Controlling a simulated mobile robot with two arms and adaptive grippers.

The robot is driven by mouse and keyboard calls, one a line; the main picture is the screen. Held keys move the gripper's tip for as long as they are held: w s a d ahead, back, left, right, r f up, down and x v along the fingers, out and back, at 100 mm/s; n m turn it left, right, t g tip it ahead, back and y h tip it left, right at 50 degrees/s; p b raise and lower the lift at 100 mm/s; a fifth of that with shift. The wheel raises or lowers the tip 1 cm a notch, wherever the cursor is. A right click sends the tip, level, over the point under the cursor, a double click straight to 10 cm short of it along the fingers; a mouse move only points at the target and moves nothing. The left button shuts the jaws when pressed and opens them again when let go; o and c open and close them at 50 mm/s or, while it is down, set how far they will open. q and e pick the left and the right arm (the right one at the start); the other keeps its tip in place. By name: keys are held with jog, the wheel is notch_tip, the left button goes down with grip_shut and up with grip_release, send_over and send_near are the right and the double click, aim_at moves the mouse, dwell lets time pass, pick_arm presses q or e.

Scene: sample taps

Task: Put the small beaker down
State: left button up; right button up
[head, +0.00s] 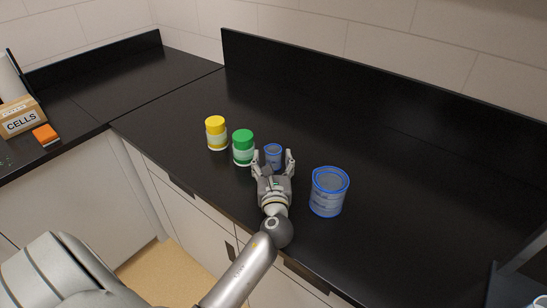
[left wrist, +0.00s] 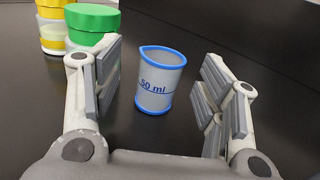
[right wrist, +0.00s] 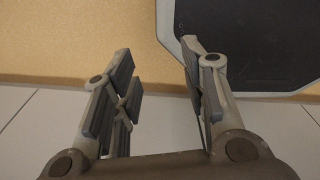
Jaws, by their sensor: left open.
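The small beaker (head: 273,154) is grey with a blue rim and stands upright on the black counter. It also shows in the left wrist view (left wrist: 158,82), with a "50 ml" mark, between the fingers but apart from both. My left gripper (head: 273,163) is open around the near side of the beaker, low over the counter. My right gripper (right wrist: 158,85) is open and empty in the right wrist view, with floor and cabinet fronts behind it.
A large blue-rimmed beaker (head: 328,193) stands right of my left gripper. A green-lidded jar (head: 243,148) and a yellow-lidded jar (head: 216,134) stand to the left. A CELLS box (head: 21,118) and an orange item (head: 45,134) lie far left. The counter behind is clear.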

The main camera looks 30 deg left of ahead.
aim_at(274, 155)
pick_arm(q)
jog(key=shift+w+a, duration=0.2)
jog(key=shift+w, duration=0.15)
jog(key=x, duration=0.4)
jog(key=shift+w+p, duration=0.2)
jog(key=shift+p, duration=0.2)
jog(key=shift+w+a+f, duration=0.15)
jog(key=shift+w, duration=0.1)
pick_arm(e)
jog(key=shift+w+a+r, duration=0.15)
jog(key=shift+w+r, duration=0.1)
jog(key=shift+w, duration=0.3)
jog(key=shift+w+a+r, duration=0.15)
jog(key=shift+w+r, duration=0.05)
jog(key=shift+w, duration=0.35)
pick_arm(q)
jog(key=shift+c, duration=0.5)
jog(key=shift+c, duration=1.1)
jog(key=c, duration=0.6)
pick_arm(e)
jog(key=shift+s, duration=0.35)
jog(key=shift+d, duration=0.15)
